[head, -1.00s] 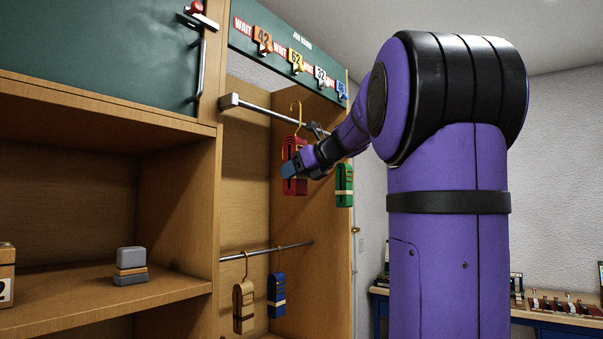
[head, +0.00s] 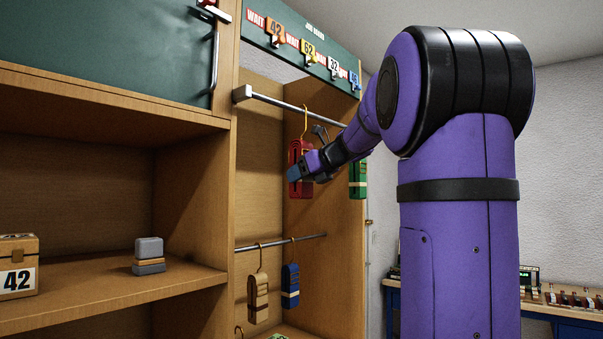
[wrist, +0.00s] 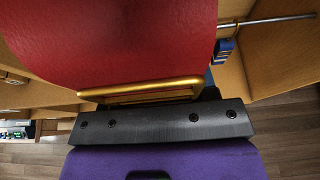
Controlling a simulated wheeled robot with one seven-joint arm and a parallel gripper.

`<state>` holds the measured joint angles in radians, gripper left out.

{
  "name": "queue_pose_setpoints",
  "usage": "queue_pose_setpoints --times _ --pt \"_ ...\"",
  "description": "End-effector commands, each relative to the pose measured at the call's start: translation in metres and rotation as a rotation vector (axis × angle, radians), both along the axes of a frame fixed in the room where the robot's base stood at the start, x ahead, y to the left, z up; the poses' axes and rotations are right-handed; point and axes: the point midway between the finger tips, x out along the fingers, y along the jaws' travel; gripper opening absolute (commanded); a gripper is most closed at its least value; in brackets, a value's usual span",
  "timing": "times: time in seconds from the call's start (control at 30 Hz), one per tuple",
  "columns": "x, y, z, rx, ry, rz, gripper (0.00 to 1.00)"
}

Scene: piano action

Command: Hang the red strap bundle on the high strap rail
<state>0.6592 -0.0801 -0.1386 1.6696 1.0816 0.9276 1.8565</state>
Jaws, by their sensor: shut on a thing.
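The red strap bundle (head: 294,172) has a gold hook (head: 305,122) on top. In the head view it hangs upright just below the high strap rail (head: 290,106). The hook's top is at about the rail's height in the picture; I cannot tell whether it rests on the rail. My gripper (head: 303,171) is shut on the bundle at its side. In the wrist view the red bundle (wrist: 130,35) fills the upper middle, with a gold bar (wrist: 145,90) close to my gripper's dark body. A green bundle (head: 358,178) hangs to the right, partly behind my arm.
A lower rail (head: 290,241) carries a tan bundle (head: 258,298) and a blue bundle (head: 290,285). A numbered sign board (head: 310,45) is above the high rail.

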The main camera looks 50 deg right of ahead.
Motion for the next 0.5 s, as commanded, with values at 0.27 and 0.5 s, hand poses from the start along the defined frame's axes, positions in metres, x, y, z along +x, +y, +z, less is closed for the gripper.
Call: queue_pose_setpoints --times 0.27,0.5 --pt "-0.0001 0.0001 -0.0005 -0.001 0.0 0.0 0.24" --pt "-0.0001 0.0001 -0.0006 -0.001 0.0 0.0 0.83"
